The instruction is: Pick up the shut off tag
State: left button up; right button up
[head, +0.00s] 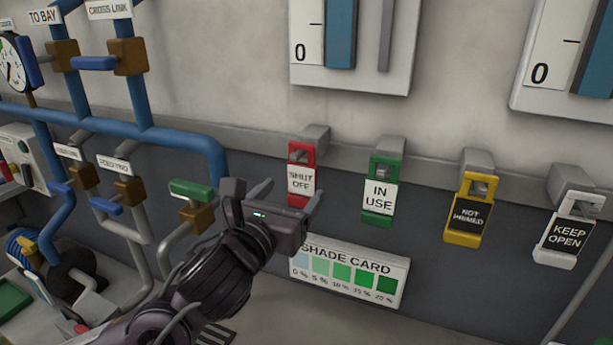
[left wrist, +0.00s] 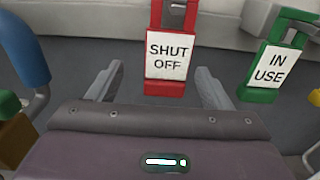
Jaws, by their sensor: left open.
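The shut off tag (head: 300,178) is red with a white label and hangs from a grey wall hook in the head view. In the left wrist view the shut off tag (left wrist: 167,58) is upright, straight ahead of the jaws. My left gripper (head: 290,197) is open, just in front of and below the tag; its fingers (left wrist: 160,88) stand apart, one to each side of the tag's lower part. I cannot tell whether the tag's lower end is between the fingertips. Nothing is held. My right gripper is not in view.
A green IN USE tag (head: 379,196) hangs close to the right, then a yellow NOT PRIMED tag (head: 466,214) and a white KEEP OPEN tag (head: 566,238). A shade card (head: 392,292) is below. Blue pipes (head: 190,140) with valves stand at the left.

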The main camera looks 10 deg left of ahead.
aim_at(301, 183)
pick_arm(q)
jog(key=w+p, duration=0.1)
jog(key=w+d+r+p, duration=0.1)
jog(key=shift+w+d, duration=0.2)
jog(key=shift+w, duration=0.1)
jog(key=w, duration=0.1)
jog(key=w+f+p, duration=0.1)
jog(key=shift+w+d, duration=0.3)
jog(key=shift+w, duration=0.05)
jog(key=shift+s+a, duration=0.1)
jog(key=shift+r, duration=0.1)
jog(key=shift+c, duration=0.7)
jog(key=c, duration=0.9)
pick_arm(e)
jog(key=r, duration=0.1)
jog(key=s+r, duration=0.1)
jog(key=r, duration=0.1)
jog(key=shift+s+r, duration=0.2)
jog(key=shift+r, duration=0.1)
